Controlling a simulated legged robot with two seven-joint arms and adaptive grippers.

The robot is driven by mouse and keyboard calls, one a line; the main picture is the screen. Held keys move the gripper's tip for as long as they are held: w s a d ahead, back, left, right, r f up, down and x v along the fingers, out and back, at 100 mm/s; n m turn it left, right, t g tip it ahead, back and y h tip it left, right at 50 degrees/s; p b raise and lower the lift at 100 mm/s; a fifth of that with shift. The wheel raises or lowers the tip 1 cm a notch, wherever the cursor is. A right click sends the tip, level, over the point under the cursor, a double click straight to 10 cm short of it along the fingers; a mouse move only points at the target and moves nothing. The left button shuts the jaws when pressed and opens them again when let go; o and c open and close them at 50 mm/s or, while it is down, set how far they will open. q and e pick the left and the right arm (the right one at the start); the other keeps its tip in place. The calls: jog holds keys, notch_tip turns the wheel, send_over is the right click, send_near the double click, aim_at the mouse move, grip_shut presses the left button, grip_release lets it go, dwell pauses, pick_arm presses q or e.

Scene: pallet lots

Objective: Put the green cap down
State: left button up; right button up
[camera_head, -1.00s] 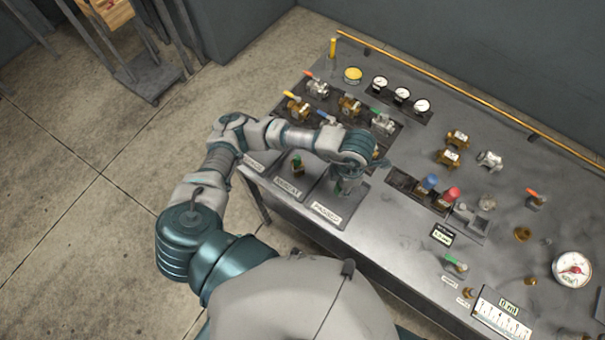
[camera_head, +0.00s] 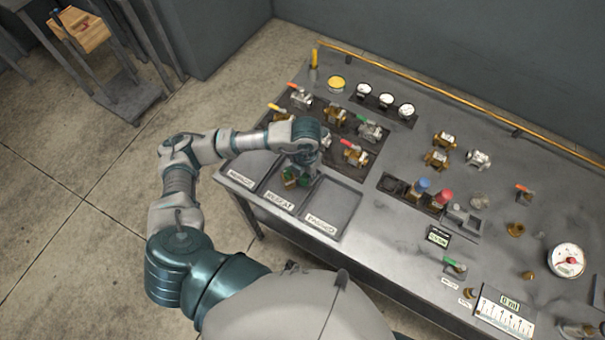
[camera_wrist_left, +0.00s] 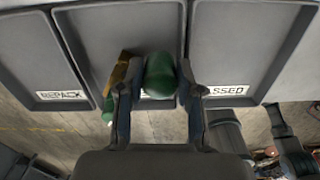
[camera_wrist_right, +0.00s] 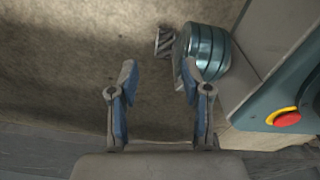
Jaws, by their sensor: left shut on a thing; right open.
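The green cap (camera_wrist_left: 160,76) sits between the fingertips of my left gripper (camera_wrist_left: 158,92), which is shut on it. In the head view the left gripper (camera_head: 303,168) is low over the middle tray (camera_head: 268,190), and the cap (camera_head: 304,181) shows just under it. A brass fitting with a green part (camera_wrist_left: 118,76) is in the middle tray, close beside the cap on the left. I cannot tell whether the cap touches the tray floor. My right gripper (camera_wrist_right: 158,95) is open and empty above the concrete floor; it is not in the head view.
The PASSED tray (camera_head: 332,207) to the right is empty, and the REPACK tray (camera_wrist_left: 28,50) to the left looks empty. Several valves (camera_head: 354,157) stand on a dark panel behind the trays. Gauges (camera_head: 386,100) and a yellow rail (camera_head: 450,93) lie farther back.

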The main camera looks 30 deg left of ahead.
aim_at(303, 176)
pick_arm(q)
jog(key=shift+w+a+f, duration=0.1)
jog(key=shift+w+a, duration=0.2)
jog(key=shift+a, duration=0.3)
jog(key=shift+w+a+f, duration=0.1)
jog(key=shift+w+a, duration=0.15)
jog(key=shift+a, duration=0.35)
jog(key=d+f, duration=0.2)
jog(key=f, duration=0.1)
jog(key=shift+d, duration=0.1)
jog(key=shift+a+f, duration=0.2)
jog(key=shift+a, duration=0.1)
jog(key=o, duration=0.9)
jog(key=shift+a, duration=0.25)
jog(key=shift+c, duration=0.2)
jog(key=shift+a, duration=0.3)
jog(key=shift+d, duration=0.25)
notch_tip(303, 176, up, 12)
jog(key=shift+d, duration=0.2)
pick_arm(e)
jog(key=shift+s+f, duration=0.1)
jog(key=shift+s, duration=0.25)
